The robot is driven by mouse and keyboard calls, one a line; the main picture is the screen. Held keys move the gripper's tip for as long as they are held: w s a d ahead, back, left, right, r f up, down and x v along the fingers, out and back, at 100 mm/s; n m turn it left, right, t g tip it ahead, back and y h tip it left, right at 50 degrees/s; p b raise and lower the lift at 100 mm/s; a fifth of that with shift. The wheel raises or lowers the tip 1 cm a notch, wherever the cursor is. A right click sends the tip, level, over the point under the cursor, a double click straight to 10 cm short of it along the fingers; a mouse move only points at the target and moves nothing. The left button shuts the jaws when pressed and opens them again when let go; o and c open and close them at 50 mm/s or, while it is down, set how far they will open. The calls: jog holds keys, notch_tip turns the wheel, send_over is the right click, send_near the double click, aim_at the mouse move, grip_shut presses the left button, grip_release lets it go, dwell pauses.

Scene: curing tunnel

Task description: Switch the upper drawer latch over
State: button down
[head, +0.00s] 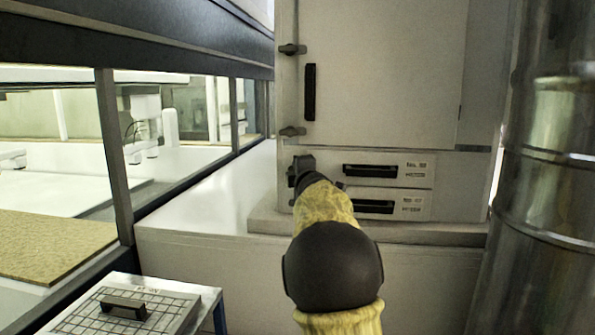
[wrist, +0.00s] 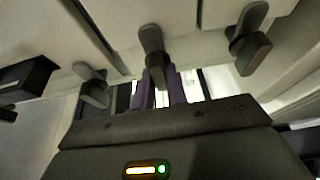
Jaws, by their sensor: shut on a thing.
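The upper drawer (head: 410,164) is in the grey cabinet in the head view, with a black bar handle. My gripper (head: 304,172) reaches to the left end of this drawer and covers most of its latch there. In the wrist view, three dark latches stand in a row. The middle one, the upper drawer latch (wrist: 151,42), sits between the purple fingers of my gripper (wrist: 160,88). The fingers are shut on its lever. The latch's exact angle is partly hidden by the fingers.
The lower drawer (head: 412,206) lies just below. Door latches (head: 292,49) sit above on the cabinet door (head: 390,70). In the wrist view, other latches flank the fingers closely, at left (wrist: 92,84) and right (wrist: 248,40). A metal duct (head: 545,180) stands at right, a tunnel window at left.

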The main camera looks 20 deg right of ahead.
jog(key=c, duration=1.4)
grip_release()
jog(key=shift+a, duration=0.1)
jog(key=b+v, duration=0.6)
jog(key=v, duration=1.1)
jog(key=shift+s+b, duration=0.2)
jog(key=shift+b, duration=0.1)
